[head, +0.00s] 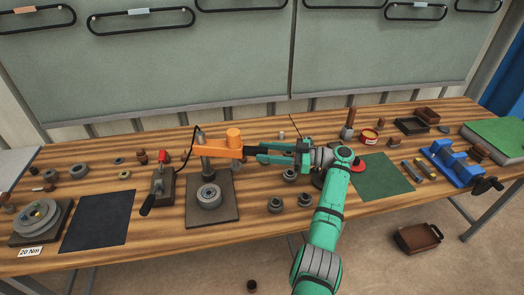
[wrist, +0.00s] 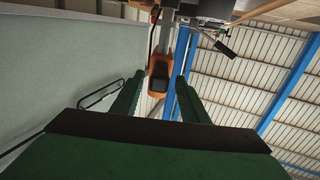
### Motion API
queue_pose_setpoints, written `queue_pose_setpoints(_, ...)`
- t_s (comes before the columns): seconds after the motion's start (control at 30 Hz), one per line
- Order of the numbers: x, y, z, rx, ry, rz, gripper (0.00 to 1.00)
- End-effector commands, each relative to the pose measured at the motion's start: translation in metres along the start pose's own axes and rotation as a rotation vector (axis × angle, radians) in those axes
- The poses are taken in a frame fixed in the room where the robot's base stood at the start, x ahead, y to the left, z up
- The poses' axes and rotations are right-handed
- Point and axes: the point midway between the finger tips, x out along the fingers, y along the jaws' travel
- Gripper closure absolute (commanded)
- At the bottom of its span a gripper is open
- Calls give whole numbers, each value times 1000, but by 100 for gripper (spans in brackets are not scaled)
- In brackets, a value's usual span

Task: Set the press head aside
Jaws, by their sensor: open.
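The press head (head: 218,146) is an orange arm with a round orange cap on its right part. It sits at the top of a grey column (head: 206,165) on a dark base plate (head: 228,213). My gripper (head: 256,154) is open and level, just right of the head, with its green fingers pointing left at it. In the wrist view the orange head (wrist: 158,70) shows in the gap between the fingertips. I cannot tell whether the tips reach alongside it. Nothing is held.
A grey ring-shaped part (head: 209,196) stands on the base plate. A red-knobbed lever tool (head: 162,187) is close on the left. Grey rings (head: 290,175) lie below my gripper. The dark mat (head: 97,220) and green mat (head: 380,174) are mostly bare.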

Motion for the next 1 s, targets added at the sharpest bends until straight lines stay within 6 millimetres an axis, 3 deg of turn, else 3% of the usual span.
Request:
queue_pose_setpoints(0.3,-58,3,-1,1,1,0,59)
queue_pose_setpoints(0.5,-78,4,-1,0,2,7,59)
queue_pose_setpoints(1.0,-80,3,-1,-1,1,4,59)
